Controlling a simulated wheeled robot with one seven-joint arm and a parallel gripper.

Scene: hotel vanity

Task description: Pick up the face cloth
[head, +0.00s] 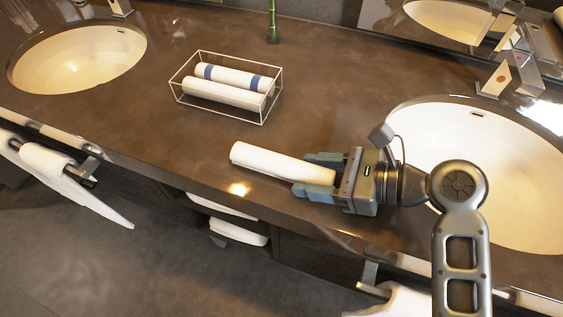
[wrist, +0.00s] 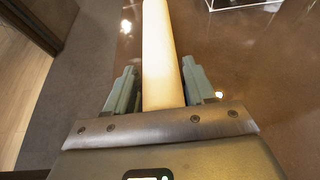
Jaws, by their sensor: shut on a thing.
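The face cloth (head: 268,163) is a rolled white cloth near the front edge of the brown vanity counter. My gripper (head: 318,172) is shut on its right end, with one finger on each side. In the wrist view the cloth (wrist: 160,50) runs straight out from between the fingers of my gripper (wrist: 154,90). I cannot tell whether the cloth touches the counter or is slightly above it. The end of the cloth inside the gripper is hidden.
A wire basket (head: 225,87) with two rolled cloths, one blue-striped, stands behind the held cloth. Sinks lie at the left (head: 78,58) and right (head: 500,165). A green stem (head: 272,25) stands at the back. Towels (head: 70,180) hang below the counter's front edge.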

